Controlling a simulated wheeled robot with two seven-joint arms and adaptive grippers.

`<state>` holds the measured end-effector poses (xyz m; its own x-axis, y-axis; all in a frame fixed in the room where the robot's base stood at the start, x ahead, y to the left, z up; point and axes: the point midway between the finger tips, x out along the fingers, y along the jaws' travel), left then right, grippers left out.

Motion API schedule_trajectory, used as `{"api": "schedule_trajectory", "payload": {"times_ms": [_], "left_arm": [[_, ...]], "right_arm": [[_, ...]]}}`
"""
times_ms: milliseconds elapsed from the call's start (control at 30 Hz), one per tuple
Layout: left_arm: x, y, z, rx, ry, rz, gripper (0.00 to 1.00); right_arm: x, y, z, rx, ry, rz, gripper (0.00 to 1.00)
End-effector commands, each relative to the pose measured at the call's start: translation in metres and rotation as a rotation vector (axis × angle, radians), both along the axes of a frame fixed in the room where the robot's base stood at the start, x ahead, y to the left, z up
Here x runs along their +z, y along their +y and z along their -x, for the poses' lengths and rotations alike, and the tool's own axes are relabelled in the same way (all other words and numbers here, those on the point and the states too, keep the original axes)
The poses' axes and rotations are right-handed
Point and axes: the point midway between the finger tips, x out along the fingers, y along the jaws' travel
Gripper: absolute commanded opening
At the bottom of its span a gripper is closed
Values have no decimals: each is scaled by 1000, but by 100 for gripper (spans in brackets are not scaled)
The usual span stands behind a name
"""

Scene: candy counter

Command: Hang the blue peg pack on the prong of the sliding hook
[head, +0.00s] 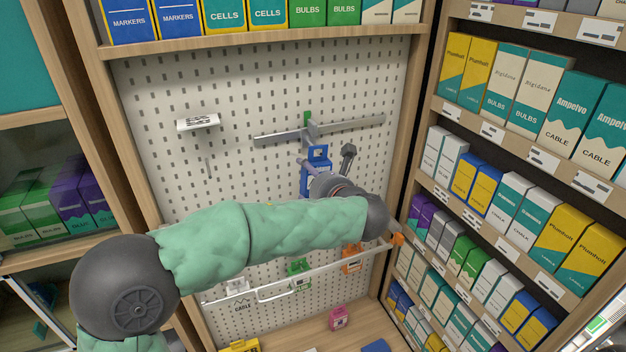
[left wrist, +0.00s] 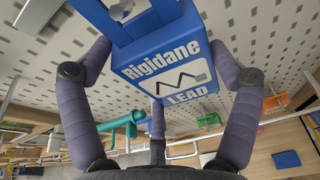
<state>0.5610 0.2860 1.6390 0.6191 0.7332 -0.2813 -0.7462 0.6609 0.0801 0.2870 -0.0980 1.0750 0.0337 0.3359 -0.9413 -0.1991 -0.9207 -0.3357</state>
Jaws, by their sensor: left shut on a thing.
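The blue peg pack (head: 318,158) is upright in front of the pegboard, with its holed tab at the top. My left gripper (head: 327,172) is shut on it; the left wrist view shows the fingers (left wrist: 160,75) around the pack (left wrist: 165,65), its "Rigidane LEAD" face towards the camera. The sliding hook (head: 310,131) sits on a grey horizontal rail (head: 352,125), with a green piece on top. The pack's tab is just below the hook in the picture. I cannot tell whether the prong passes through the tab's hole. My right gripper is not in view.
A white label holder (head: 198,122) sticks out at the left of the pegboard (head: 220,80). A lower white bar (head: 330,265) carries green (head: 300,268) and orange (head: 352,257) packs below my forearm. A pink pack (head: 338,317) stands on the bottom shelf. Stocked shelves flank both sides.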

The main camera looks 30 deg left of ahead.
Motion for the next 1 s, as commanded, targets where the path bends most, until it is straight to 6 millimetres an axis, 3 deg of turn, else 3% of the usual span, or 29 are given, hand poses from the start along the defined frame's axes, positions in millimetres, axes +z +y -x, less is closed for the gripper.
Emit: {"api": "schedule_trajectory", "payload": {"times_ms": [867, 900, 1000], "left_arm": [[-6, 0, 0, 0, 0, 0, 49], [-6, 0, 0, 0, 0, 0, 100], [-6, 0, 0, 0, 0, 0, 100]], "right_arm": [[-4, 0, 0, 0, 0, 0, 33], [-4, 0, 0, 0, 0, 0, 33], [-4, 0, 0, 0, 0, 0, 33]]}}
